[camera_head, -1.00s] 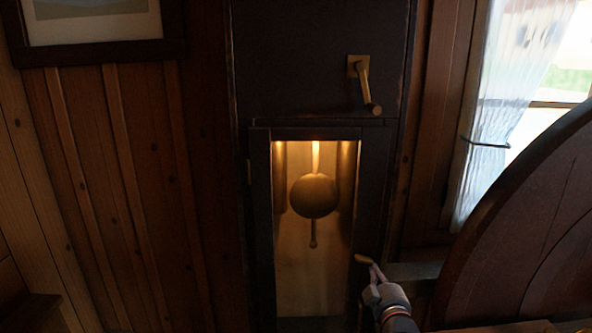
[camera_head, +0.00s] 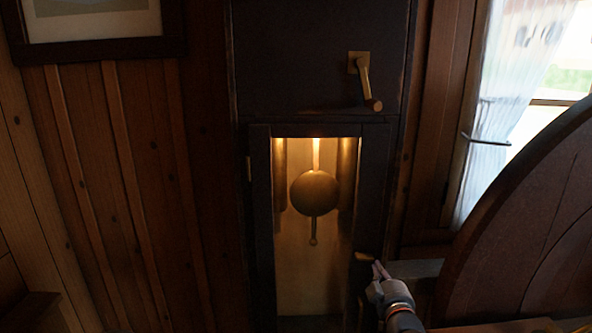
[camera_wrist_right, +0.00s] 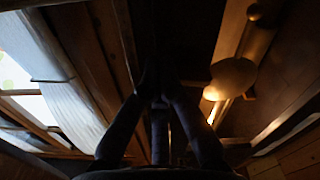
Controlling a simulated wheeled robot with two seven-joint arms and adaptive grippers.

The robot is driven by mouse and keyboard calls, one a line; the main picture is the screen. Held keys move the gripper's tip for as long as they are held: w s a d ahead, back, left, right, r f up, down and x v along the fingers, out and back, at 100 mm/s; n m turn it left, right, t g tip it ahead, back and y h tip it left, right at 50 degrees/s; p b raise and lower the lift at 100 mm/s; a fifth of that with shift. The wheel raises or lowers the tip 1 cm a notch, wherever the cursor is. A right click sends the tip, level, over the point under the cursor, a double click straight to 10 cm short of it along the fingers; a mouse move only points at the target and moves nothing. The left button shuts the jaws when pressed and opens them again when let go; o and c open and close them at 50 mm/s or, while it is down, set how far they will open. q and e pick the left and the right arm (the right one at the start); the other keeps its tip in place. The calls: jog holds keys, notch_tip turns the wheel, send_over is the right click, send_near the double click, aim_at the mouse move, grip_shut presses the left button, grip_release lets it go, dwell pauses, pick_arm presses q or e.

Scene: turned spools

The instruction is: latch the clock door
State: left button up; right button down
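The tall dark clock door (camera_head: 260,220) has a lit glass pane with a round pendulum (camera_head: 314,194) behind it. The door looks flush with the case, though a small gap would be hard to see. A small brass latch lever (camera_head: 363,257) sits low on the door's right edge and lies nearly level. My right gripper (camera_head: 379,268) is just right of and below the lever, fingers together; whether they touch it is unclear. In the right wrist view the fingers of the right gripper (camera_wrist_right: 158,80) converge with nothing visible between them. My left gripper is out of view.
A brass crank (camera_head: 362,82) sticks out of the upper case. A large curved dark wooden piece (camera_head: 520,220) stands close on the right, before a window with a pale curtain (camera_head: 510,110). A framed picture (camera_head: 95,25) hangs at upper left.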

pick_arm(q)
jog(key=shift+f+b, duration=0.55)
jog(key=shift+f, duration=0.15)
pick_arm(e)
jog(key=s, duration=0.6)
jog(key=shift+d+f, duration=0.15)
jog(key=shift+d, duration=0.15)
